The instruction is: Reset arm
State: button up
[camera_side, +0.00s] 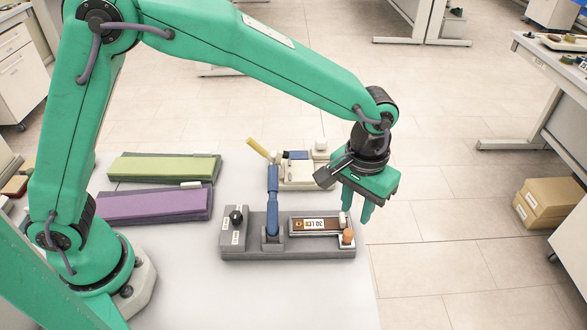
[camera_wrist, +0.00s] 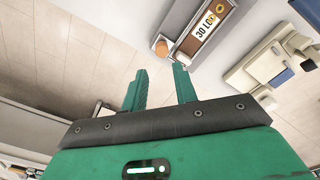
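My green gripper (camera_side: 357,204) hangs at the end of my arm, above the right end of a grey test fixture (camera_side: 290,252). In the wrist view its two green fingers (camera_wrist: 158,80) stand apart with nothing between them. The fixture carries a blue upright lever (camera_side: 272,200), a black knob (camera_side: 236,216), a brown-framed strip with a label reading "30" (camera_side: 312,224) and an orange knob (camera_side: 347,236). The labelled strip (camera_wrist: 209,22) and orange knob (camera_wrist: 161,46) also show beyond the fingertips in the wrist view. My gripper appears clear of them.
A green pad (camera_side: 160,167) and a purple pad (camera_side: 150,204) lie on grey bases at the left. A cream device with a yellow handle (camera_side: 258,149) stands behind the fixture. The white table's front (camera_side: 260,295) is bare. Cardboard boxes (camera_side: 550,200) sit at the right.

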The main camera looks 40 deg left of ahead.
jog(key=shift+r, duration=0.45)
jog(key=shift+a+r, duration=0.35)
jog(key=shift+a, duration=0.05)
jog(key=s+a+r+t, duration=0.1)
jog(key=s+a+r, duration=0.25)
jog(key=a, duration=0.35)
jog(key=s+a+r+t, duration=0.25)
jog(key=a+r, duration=0.25)
jog(key=a, duration=0.3)
jog(key=s+a+r+t, duration=0.1)
jog(key=s+a+r, duration=0.3)
jog(key=a, duration=0.3)
jog(key=s+a+f+t, duration=0.1)
jog(key=s+a, duration=0.4)
jog(key=s, duration=0.2)
jog(key=shift+f, duration=0.15)
